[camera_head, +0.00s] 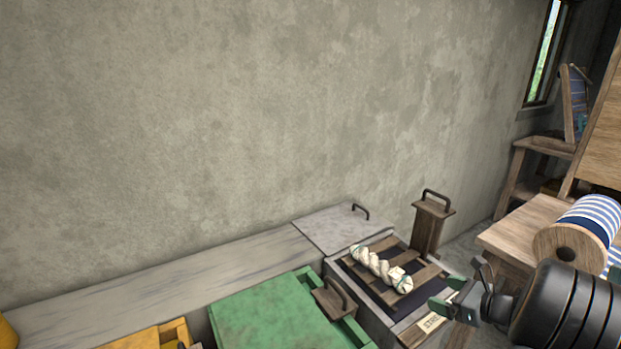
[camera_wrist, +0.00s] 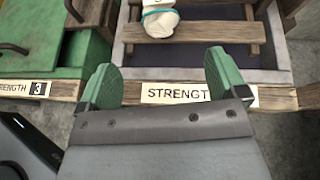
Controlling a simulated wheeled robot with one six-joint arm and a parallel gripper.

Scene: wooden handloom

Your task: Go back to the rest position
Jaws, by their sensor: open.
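My gripper (camera_head: 455,297) is at the lower right in the head view, just in front of a grey-walled bin. In the wrist view its two green fingers (camera_wrist: 161,85) are apart, with nothing between them. Beyond them is the bin's front edge with a white label reading "STRENGT" (camera_wrist: 175,95), partly covered by a finger. A twisted cream skein (camera_head: 381,268) lies on the wooden slats of this bin, apart from my gripper. The skein's end with a teal tie also shows in the wrist view (camera_wrist: 160,22).
A green box (camera_head: 270,318) with a handled wooden block (camera_head: 333,298) stands left of the bin, and a yellow box (camera_head: 150,337) farther left. A handled wooden post (camera_head: 432,222) stands behind the bin. A striped cloth roll (camera_head: 590,222) is at right. A plain wall is behind.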

